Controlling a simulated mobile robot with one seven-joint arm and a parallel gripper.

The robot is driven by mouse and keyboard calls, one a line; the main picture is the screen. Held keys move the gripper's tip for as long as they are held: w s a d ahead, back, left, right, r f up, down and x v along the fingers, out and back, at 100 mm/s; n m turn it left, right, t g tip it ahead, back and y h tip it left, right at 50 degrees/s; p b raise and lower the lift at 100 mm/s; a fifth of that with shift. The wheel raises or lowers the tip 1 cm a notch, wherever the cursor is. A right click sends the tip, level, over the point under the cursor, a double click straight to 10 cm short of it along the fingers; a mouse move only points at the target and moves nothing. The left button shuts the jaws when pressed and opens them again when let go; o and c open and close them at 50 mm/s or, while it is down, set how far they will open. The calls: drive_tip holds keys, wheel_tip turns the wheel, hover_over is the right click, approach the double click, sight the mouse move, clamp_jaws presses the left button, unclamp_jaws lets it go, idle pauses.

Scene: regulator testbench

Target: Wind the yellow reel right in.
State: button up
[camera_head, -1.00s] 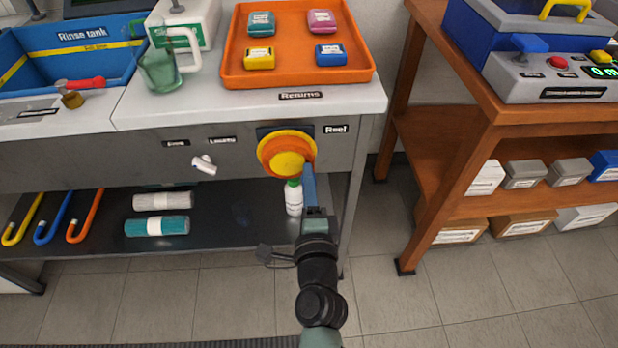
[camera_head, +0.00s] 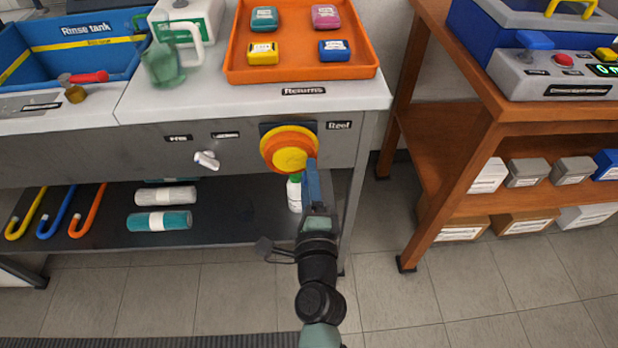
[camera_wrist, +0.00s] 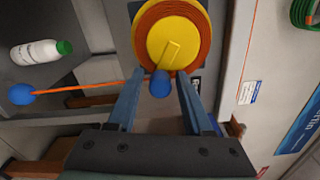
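In the wrist view the reel (camera_wrist: 165,35) has a yellow crank arm with a blue knob (camera_wrist: 160,84). Orange cord (camera_wrist: 85,86) runs out from it to a blue ball (camera_wrist: 21,94) at the left; the arm hides it in the head view. My gripper (camera_head: 312,166) is in front of the reel's lower right. In the wrist view its fingers stand apart on either side of the knob, with gaps showing. Whether either touches it is unclear.
A white bottle with a green cap (camera_head: 294,193) stands on the lower shelf, close behind my gripper. A white lever (camera_head: 207,160) sticks out left of the reel. An orange tray (camera_head: 300,73) lies above. A wooden shelf unit (camera_head: 455,165) stands to the right.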

drive_tip(key=shift+o, duration=0.4)
drive_tip(key=s+b, duration=0.2)
drive_tip(key=s, duration=1.1)
